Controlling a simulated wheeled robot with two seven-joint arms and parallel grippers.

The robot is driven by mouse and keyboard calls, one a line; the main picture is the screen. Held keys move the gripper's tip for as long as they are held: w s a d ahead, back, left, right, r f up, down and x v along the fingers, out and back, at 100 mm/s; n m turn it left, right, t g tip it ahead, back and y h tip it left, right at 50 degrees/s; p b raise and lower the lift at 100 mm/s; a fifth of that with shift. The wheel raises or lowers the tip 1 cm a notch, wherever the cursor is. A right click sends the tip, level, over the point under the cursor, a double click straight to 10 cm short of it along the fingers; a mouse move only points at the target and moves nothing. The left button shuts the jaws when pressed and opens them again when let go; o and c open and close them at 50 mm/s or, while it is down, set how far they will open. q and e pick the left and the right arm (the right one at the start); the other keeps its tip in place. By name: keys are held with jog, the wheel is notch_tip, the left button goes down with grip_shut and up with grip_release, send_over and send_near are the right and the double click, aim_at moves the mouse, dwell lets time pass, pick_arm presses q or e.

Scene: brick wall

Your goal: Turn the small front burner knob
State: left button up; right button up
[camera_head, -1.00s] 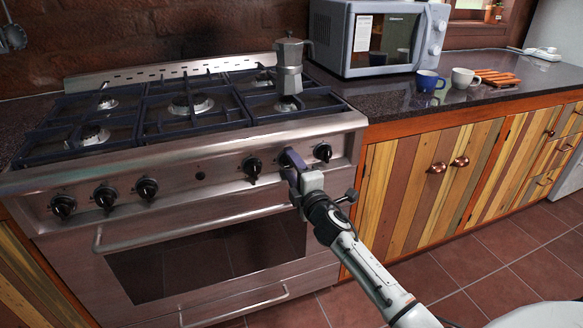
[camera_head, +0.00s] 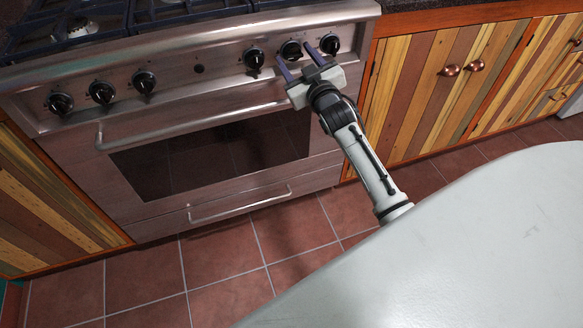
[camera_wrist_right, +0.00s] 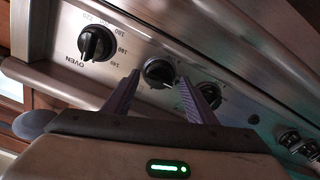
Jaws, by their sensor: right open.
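Black round knobs line the stove's steel front panel. My right gripper (camera_head: 294,54) is open in front of the middle knob (camera_head: 292,50) of the right-hand group. In the right wrist view this knob (camera_wrist_right: 158,72) shows between my two fingertips (camera_wrist_right: 159,76), with no clear grip on it. Another knob (camera_head: 254,58) is to its left, and the knob marked OVEN (camera_wrist_right: 97,43) is on its other side. I cannot read which knob is for the small front burner. My left gripper is not in view.
Wooden cabinets (camera_head: 450,95) stand to the right. The tiled floor (camera_head: 225,250) is clear.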

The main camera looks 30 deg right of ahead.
jog(key=m, duration=0.2)
jog(key=m+b, duration=0.1)
jog(key=shift+s+f+m, duration=0.1)
jog(key=shift+s+m, duration=0.3)
jog(key=p+v, duration=0.2)
jog(key=v, duration=0.8)
pick_arm(q)
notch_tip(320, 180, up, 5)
jog(key=p, duration=0.5)
pick_arm(e)
jog(key=s+a+f+n+g+y, duration=0.4)
jog(key=s+a+f+g+y, duration=0.1)
jog(key=s+a+f, duration=1)
jog(key=shift+s+a+f+g, duration=0.25)
jog(key=shift+a+f+g, duration=0.35)
jog(key=shift+a+f, duration=0.1)
pick_arm(q)
jog(key=p, duration=0.2)
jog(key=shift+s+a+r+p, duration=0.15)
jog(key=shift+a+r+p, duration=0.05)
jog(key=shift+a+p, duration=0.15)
pick_arm(e)
jog(key=s+a+f+n+g+y, duration=0.1)
jog(key=s+a+f+g, duration=0.1)
jog(key=s+a, duration=0.4)
jog(key=s+f, duration=0.1)
jog(key=s, duration=0.3)
jog(key=shift+g+y, duration=0.3)
jog(key=shift+g, duration=0.1)
